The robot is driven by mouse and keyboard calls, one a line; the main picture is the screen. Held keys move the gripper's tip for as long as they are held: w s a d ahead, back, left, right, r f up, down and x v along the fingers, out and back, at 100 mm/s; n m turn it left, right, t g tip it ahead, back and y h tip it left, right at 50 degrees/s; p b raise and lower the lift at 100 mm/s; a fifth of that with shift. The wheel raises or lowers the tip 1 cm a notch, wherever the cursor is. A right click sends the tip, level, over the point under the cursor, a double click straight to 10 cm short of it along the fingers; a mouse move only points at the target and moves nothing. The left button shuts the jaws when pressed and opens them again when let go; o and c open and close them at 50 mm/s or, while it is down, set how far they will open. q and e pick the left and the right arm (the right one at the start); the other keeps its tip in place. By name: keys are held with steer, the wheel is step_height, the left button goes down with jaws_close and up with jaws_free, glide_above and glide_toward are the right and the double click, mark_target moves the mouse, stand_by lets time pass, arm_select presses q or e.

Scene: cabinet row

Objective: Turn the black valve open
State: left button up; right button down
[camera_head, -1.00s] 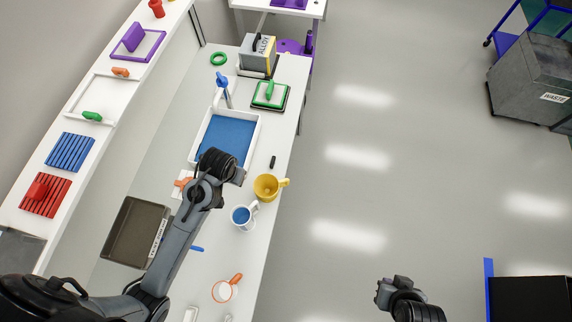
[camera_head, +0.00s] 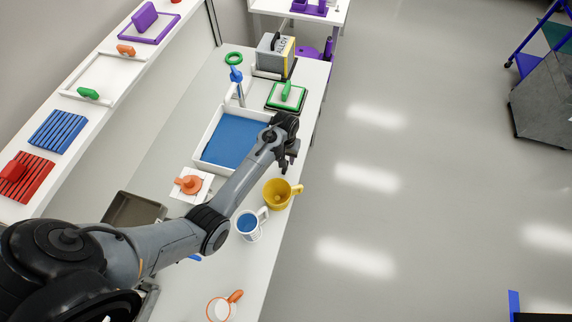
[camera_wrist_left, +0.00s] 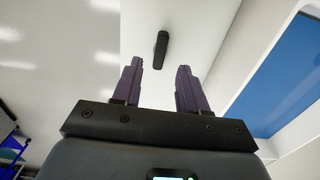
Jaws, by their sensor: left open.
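A small dark elongated piece, which looks like the black valve handle (camera_wrist_left: 161,48), lies on the white counter in the left wrist view. It sits just beyond my fingertips and appears between them, apart from both. My left gripper (camera_head: 287,163) is open, with nothing between its purple-grey fingers. In the head view it is over the counter's right side, between the blue-bottomed basin and the yellow mug. My gripper and wrist hide the black piece there. My right gripper is out of view.
The blue-bottomed basin (camera_head: 233,141) lies left of my gripper. The yellow mug (camera_head: 277,195), white-and-blue mug (camera_head: 247,226) and white-and-orange mug (camera_head: 220,309) stand nearer. An orange valve (camera_head: 190,184) is left of my forearm. Open floor (camera_head: 420,200) lies right of the counter.

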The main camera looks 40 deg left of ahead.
arm_select(q)
steer(key=shift+f+b, duration=0.4)
steer(key=shift+f, duration=2.3)
jaws_close()
